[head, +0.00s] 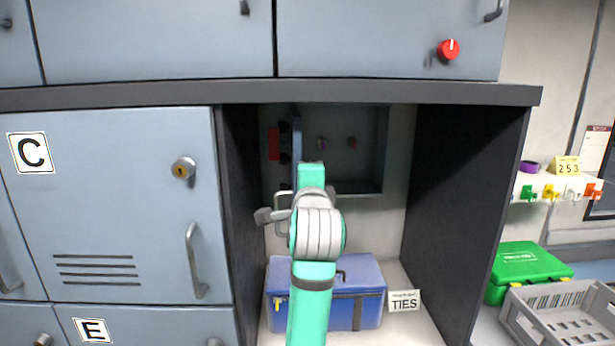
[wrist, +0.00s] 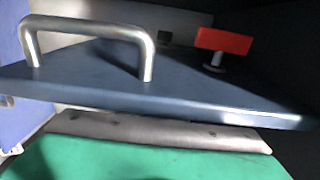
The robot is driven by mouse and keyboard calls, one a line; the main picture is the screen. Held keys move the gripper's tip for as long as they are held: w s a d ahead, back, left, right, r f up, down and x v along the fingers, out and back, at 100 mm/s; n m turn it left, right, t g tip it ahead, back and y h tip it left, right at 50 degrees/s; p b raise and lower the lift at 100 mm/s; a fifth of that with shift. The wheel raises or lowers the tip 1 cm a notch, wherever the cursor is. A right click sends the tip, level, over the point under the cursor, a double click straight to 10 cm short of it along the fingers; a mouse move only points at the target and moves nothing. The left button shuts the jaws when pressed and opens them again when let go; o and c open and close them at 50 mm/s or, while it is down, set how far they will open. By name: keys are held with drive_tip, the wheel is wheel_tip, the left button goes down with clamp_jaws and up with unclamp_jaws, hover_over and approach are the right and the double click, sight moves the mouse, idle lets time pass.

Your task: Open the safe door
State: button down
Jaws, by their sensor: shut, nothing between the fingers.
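The safe (head: 358,150) is a dark recess in the back wall of the cabinet niche. Its blue-grey door (head: 297,140) stands swung out to the left, nearly edge-on in the head view, so the recess shows. The door's face fills the wrist view (wrist: 110,80), with a silver bar handle (wrist: 95,30) and a red knob (wrist: 223,41). The red knob also shows in the head view (head: 273,143). My gripper (wrist: 160,130) is shut and empty, close beside the door's edge; whether it touches cannot be told. My arm hides part of the door in the head view.
A blue box (head: 365,295) and a TIES sign (head: 404,300) stand on the niche floor below. Dark side walls (head: 465,190) bound the niche. Locker C (head: 120,200) is at left. A green case (head: 530,265) and grey crate (head: 565,315) stand outside at right.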

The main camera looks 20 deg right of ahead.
drive_tip(key=s+d, duration=0.1)
drive_tip(key=d, duration=0.5)
drive_tip(key=shift+s, duration=0.3)
drive_tip(key=shift+a, duration=0.1)
idle(0.3)
